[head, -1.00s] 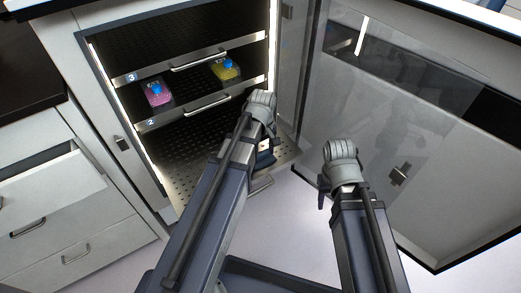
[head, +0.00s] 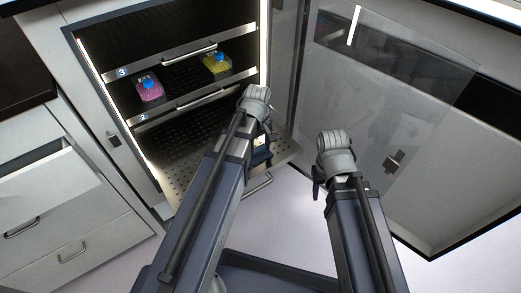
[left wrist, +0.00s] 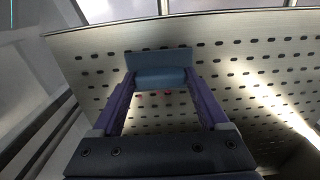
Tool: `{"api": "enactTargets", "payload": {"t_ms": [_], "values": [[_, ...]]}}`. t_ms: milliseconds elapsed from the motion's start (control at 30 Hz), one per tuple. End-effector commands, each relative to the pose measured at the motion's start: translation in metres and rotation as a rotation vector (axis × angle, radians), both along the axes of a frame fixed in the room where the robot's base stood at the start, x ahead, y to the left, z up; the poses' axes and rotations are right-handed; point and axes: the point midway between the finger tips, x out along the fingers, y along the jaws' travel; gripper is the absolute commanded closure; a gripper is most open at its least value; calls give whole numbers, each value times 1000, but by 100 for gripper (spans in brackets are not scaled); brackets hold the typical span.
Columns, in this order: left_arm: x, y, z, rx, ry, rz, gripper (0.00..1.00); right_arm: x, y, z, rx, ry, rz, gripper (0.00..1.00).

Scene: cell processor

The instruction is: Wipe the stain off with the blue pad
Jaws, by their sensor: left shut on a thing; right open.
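The blue pad (left wrist: 160,74) is held between the fingers of my left gripper (left wrist: 159,84) in the left wrist view. It lies over the perforated bottom shelf (left wrist: 235,60); whether it touches the metal I cannot tell. Faint red marks of the stain (left wrist: 154,95) show on the shelf just beside the pad, between the fingers. In the head view my left gripper (head: 262,148) is over the right part of the bottom shelf, mostly hidden by its own wrist. My right gripper (head: 318,186) is open and empty, outside the cabinet in front of the open door.
The pink bottle (head: 148,87) and yellow bottle (head: 215,63) stand on the shelf above. The cabinet's glass door (head: 385,110) is swung open at right. An open drawer (head: 45,175) juts out at left. The floor in front is clear.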

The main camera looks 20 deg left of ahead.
Motion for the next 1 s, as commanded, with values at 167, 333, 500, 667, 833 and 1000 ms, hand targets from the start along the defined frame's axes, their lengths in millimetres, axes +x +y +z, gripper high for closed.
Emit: {"api": "enactTargets", "payload": {"t_ms": [167, 333, 500, 667, 833, 1000], "values": [[12, 13, -2, 1, -1, 1, 67, 0, 0, -2, 0, 0, 0, 50], [15, 18, -2, 1, -1, 1, 67, 0, 0, -2, 0, 0, 0, 50], [16, 19, -2, 1, -1, 0, 67, 0, 0, -2, 0, 0, 0, 50], [23, 26, -2, 1, -1, 0, 67, 0, 0, -2, 0, 0, 0, 50], [32, 37, -1, 1, -1, 2, 67, 0, 0, -1, 0, 0, 0, 50], [39, 47, 0, 1, -1, 0, 67, 0, 0, 0, 0, 0, 0, 50]]}}
